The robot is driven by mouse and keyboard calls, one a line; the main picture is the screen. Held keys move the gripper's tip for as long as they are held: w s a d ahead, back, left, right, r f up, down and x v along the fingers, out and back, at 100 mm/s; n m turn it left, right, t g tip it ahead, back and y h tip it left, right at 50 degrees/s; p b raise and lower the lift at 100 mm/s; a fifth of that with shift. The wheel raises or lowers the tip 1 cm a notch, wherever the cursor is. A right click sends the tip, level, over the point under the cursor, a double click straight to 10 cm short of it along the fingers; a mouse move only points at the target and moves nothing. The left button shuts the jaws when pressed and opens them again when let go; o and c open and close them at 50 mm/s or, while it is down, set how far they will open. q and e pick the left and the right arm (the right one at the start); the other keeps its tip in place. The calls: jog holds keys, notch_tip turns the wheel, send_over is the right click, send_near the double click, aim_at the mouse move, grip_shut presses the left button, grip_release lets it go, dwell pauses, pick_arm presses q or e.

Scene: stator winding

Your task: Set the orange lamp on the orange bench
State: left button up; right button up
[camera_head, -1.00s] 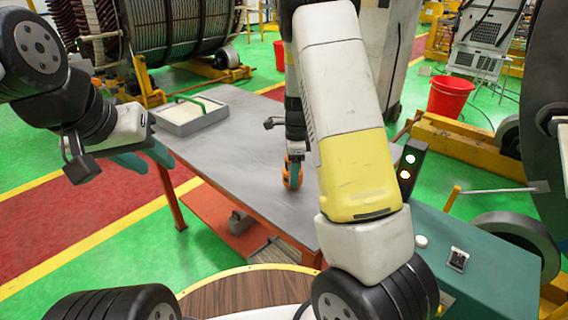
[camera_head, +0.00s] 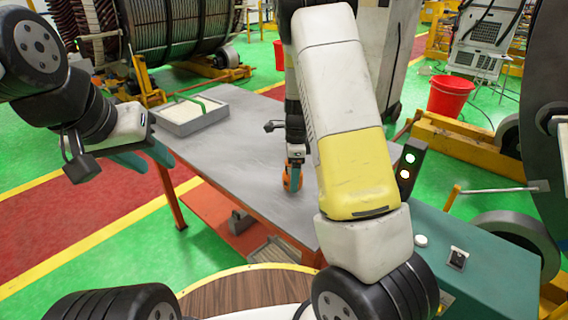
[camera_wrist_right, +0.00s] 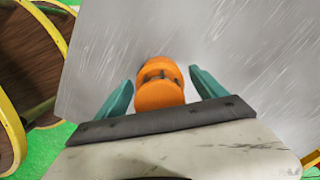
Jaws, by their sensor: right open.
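The orange lamp (camera_head: 291,179) is on the grey top of the orange-legged bench (camera_head: 225,140), near its right edge. In the right wrist view the lamp (camera_wrist_right: 160,94) shows as a rounded orange body with a dark band. My right gripper (camera_wrist_right: 161,76) is open, with one teal finger on each side of the lamp and visible gaps between. In the head view the right gripper is at the lamp, its fingers largely hidden. My left gripper (camera_head: 147,158) is raised at the left, its teal fingers apart and nothing between them.
A grey tray (camera_head: 188,117) with a green strap sits at the bench's far left corner. A signal light (camera_head: 409,168) and a teal cabinet (camera_head: 480,255) stand at the right. A red bucket (camera_head: 449,97) stands behind. The middle of the bench top is clear.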

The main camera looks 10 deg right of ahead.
jog(key=r, duration=1.1)
jog(key=shift+d+r, duration=0.25)
jog(key=shift+d, duration=0.05)
jog(key=s+r+n+t, duration=0.2)
jog(key=s+r+n, duration=0.3)
jog(key=s, duration=0.3)
jog(key=s+a+r+n+t+y, duration=0.1)
jog(key=s+r+n, duration=0.3)
jog(key=s+n, duration=0.4)
jog(key=s+a+r+n+t, duration=0.1)
jog(key=s+r+n+t, duration=0.2)
jog(key=s+r+n, duration=0.2)
jog(key=s+n, duration=0.2)
jog(key=s, duration=0.1)
jog(key=shift+s+a+r+y, duration=0.2)
jog(key=shift+s+r+y, duration=0.1)
jog(key=shift+s+r, duration=0.05)
